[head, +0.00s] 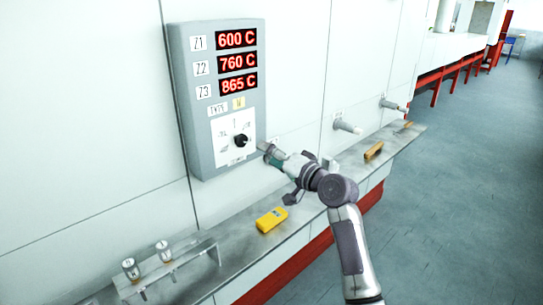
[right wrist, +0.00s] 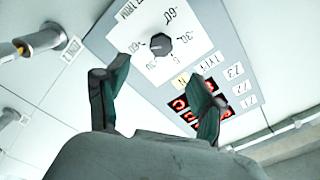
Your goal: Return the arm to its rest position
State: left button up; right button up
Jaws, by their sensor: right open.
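My right gripper (head: 272,156) is in front of the wall, just right of the lower part of the grey control panel (head: 184,100). In the right wrist view its two dark green fingers (right wrist: 160,72) stand apart with nothing between them. The black knob (head: 241,140) on the panel's white dial plate is left of the gripper and apart from it. The knob also shows beyond the fingers in the right wrist view (right wrist: 160,44). My right arm reaches in from the lower right, bent over the ledge. My left gripper is not in view.
Red displays (head: 237,62) read 600, 760 and 865 C. A metal ledge (head: 225,262) below holds a yellow device (head: 272,219), a brush-like item (head: 374,151) and a small rack (head: 205,246) with two labelled cylinders. Wall fittings (head: 347,126) protrude right. The floor (head: 450,210) at right is clear.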

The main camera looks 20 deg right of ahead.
jog(key=shift+s, duration=0.1)
dwell(0.4)
notch_tip(320, 180, down, 28)
jog(key=s+g+h, duration=0.2)
jog(key=g+h, duration=0.1)
jog(key=g, duration=0.2)
jog(key=s+f+n+g+h, duration=0.1)
jog(key=s+f, duration=0.3)
jog(key=f, duration=0.3)
jog(key=s+a+f+n+g, duration=0.15)
jog(key=s+f, duration=0.25)
jog(key=f, duration=0.4)
jog(key=s+f+g+h, duration=0.1)
jog(key=s+f, duration=0.3)
jog(key=f, duration=0.3)
jog(key=s+f+n+g, duration=0.2)
jog(key=s+f, duration=0.6)
jog(key=s, duration=0.2)
jog(key=s+f+n+g, duration=0.1)
jog(key=s+f+g, duration=0.1)
jog(key=s+f, duration=0.7)
jog(key=s+a+f+n+g, duration=0.1)
jog(key=s+f+n, duration=0.1)
jog(key=s, duration=1.1)
jog(key=s+a+f+n+g+h+b, duration=0.1)
jog(key=s+f, duration=0.3)
jog(key=s, duration=0.9)
jog(key=shift+s+f+n+g, duration=0.15)
jog(key=shift+f+n+g, duration=0.05)
jog(key=shift+n+g, duration=0.55)
